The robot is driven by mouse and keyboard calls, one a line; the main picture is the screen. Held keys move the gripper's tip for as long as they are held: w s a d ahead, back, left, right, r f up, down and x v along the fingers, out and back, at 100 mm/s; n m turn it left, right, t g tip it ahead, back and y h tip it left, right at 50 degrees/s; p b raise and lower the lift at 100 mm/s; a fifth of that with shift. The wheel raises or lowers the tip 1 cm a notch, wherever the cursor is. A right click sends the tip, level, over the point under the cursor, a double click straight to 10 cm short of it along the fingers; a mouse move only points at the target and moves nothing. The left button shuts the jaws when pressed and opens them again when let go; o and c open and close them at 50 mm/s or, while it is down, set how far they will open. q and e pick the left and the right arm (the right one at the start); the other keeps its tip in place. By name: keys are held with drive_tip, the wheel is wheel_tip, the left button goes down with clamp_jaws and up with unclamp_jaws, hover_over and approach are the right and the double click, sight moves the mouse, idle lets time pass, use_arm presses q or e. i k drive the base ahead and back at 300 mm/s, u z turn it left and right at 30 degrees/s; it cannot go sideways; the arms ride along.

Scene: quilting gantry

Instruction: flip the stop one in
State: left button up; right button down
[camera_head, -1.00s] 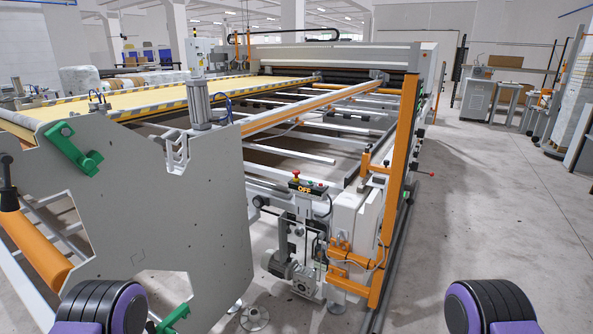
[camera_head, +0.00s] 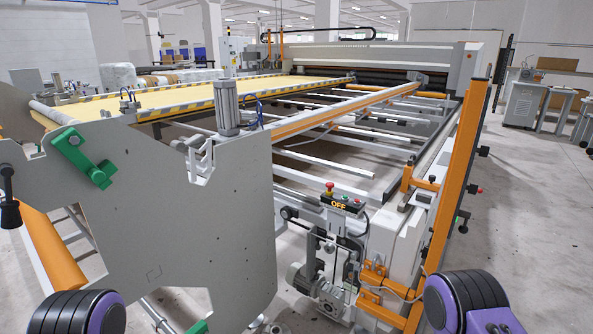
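A small control box (camera_head: 342,203) with an orange "OFF" label stands on the front end of the quilting gantry, right of centre. A red mushroom button (camera_head: 329,187) sits on its top left, with a smaller red-topped control on its right. A green lever-like fitting (camera_head: 85,157) is mounted on the large grey side plate (camera_head: 170,225) at the left, tilted down to the right. I cannot tell which of these is the stop in question. Neither gripper is in view; only purple and black parts of my arms show at the bottom corners.
An orange upright post (camera_head: 460,180) and orange brackets (camera_head: 380,285) flank the box on the right. A motor (camera_head: 307,280) sits below it. A long orange-edged beam (camera_head: 330,113) runs back over the open frame. The floor at the right (camera_head: 540,230) is clear.

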sight(330, 184)
drive_tip(key=u, duration=0.15)
drive_tip(key=i, duration=1.2)
drive_tip(key=z, duration=0.2)
